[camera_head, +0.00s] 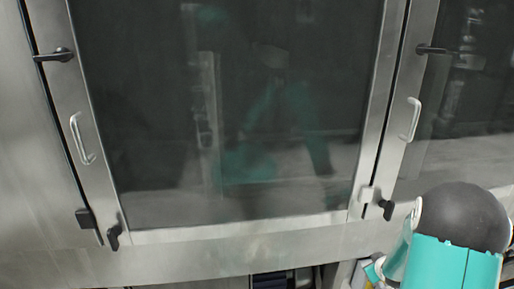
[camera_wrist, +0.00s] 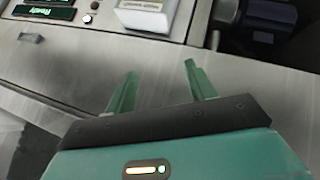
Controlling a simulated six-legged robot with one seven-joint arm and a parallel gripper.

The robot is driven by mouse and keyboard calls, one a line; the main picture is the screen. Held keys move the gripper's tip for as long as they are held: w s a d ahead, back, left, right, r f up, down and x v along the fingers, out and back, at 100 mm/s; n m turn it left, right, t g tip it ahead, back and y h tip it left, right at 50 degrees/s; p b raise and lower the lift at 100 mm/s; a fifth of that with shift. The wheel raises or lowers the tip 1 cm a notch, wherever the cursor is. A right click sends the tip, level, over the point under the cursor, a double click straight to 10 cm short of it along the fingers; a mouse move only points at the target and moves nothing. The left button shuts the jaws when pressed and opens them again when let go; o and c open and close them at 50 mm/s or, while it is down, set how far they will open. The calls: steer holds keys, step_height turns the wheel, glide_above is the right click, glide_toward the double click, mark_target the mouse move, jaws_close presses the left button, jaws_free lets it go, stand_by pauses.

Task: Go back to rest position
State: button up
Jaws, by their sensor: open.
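My gripper (camera_wrist: 157,80) shows in the wrist view, with its two green fingers spread apart and nothing between them. It is in front of a grey metal panel (camera_wrist: 60,68). In the head view the gripper itself is not seen; only a teal and black part of my arm shows at the lower right. A large glass door (camera_head: 230,110) in a steel frame fills the middle of the head view and looks closed. My teal body is faintly reflected in its glass.
The door frame carries black latches (camera_head: 54,55) and light pull handles (camera_head: 82,139). A second glass door (camera_head: 465,110) is at the right. In the wrist view, a white box (camera_wrist: 147,17), a green label (camera_wrist: 45,12) and a dark cylindrical part (camera_wrist: 262,22) lie beyond the fingers.

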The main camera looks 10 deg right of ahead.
steer(key=s+a+r+m, duration=0.1)
steer(key=a+r, duration=0.8)
steer(key=r, duration=0.4)
steer(key=s+a+r+g+y, duration=0.1)
steer(key=s+a+r, duration=0.6)
steer(key=s+a, duration=0.4)
steer(key=s+a+r+m+g+y, duration=0.1)
steer(key=s+a+r+y, duration=0.1)
steer(key=s+a+r, duration=0.5)
steer(key=s+a, duration=0.4)
steer(key=shift+r+m+g+y, duration=0.2)
steer(key=shift+m+g+y, duration=0.1)
